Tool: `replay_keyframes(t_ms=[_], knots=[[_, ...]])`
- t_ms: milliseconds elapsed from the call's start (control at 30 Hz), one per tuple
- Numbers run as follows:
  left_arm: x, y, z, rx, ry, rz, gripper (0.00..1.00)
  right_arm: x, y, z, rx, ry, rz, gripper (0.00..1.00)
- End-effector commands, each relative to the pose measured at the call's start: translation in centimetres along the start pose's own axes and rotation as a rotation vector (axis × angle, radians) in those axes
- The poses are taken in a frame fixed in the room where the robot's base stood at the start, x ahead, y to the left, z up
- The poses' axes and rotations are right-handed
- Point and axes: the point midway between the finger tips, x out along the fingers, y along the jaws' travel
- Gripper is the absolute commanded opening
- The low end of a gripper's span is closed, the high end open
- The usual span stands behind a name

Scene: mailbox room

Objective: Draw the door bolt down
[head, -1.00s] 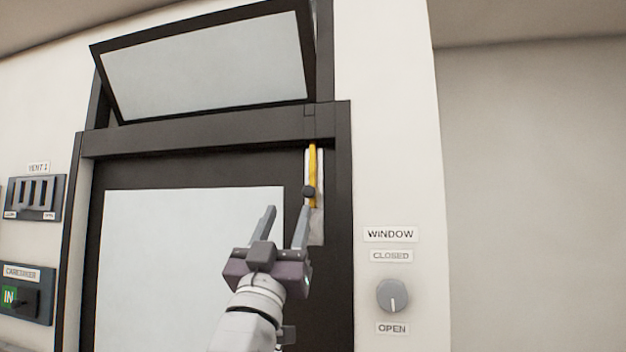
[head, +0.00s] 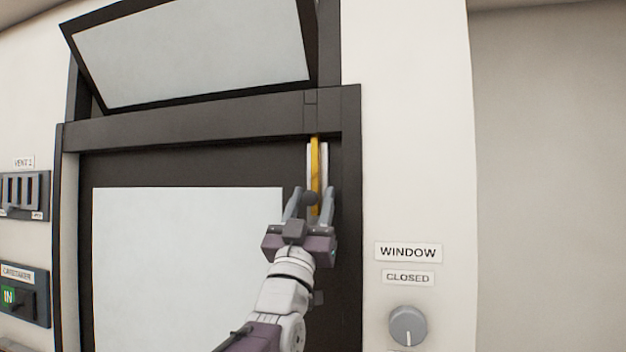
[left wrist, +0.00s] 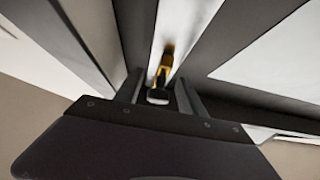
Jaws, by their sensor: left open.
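The door bolt is a yellow rod (head: 315,160) on a pale plate at the door's upper right corner, its top reaching the frame's header. A dark round knob (head: 310,198) sits on its lower part. My left gripper (head: 310,204) is open, with its fingers on either side of the knob in the head view. In the left wrist view the knob (left wrist: 158,97) lies between the two fingertips, with the yellow rod behind it. Whether the fingers touch it I cannot tell. My right gripper is not in view.
The dark door frame (head: 348,230) surrounds the door and its pale panel (head: 185,260). Above, a vent window (head: 195,50) is tilted open. A window dial (head: 408,326) is on the wall at right. Switch panels (head: 22,195) are at left.

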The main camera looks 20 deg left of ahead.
Motion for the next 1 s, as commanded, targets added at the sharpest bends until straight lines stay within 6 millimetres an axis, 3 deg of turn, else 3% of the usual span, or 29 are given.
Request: replay_keyframes(t_ms=[267, 467, 1000], knots=[[0.25, -0.01, 0.01, 0.0, 0.002, 0.0, 0.47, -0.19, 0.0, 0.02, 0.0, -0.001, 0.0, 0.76], [0.24, 0.0, 0.03, 0.0, 0.001, 0.0, 0.0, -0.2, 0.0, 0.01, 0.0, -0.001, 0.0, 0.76], [0.22, 0.01, 0.33, 0.0, -0.006, 0.0, 0.0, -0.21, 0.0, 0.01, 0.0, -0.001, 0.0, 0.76]])
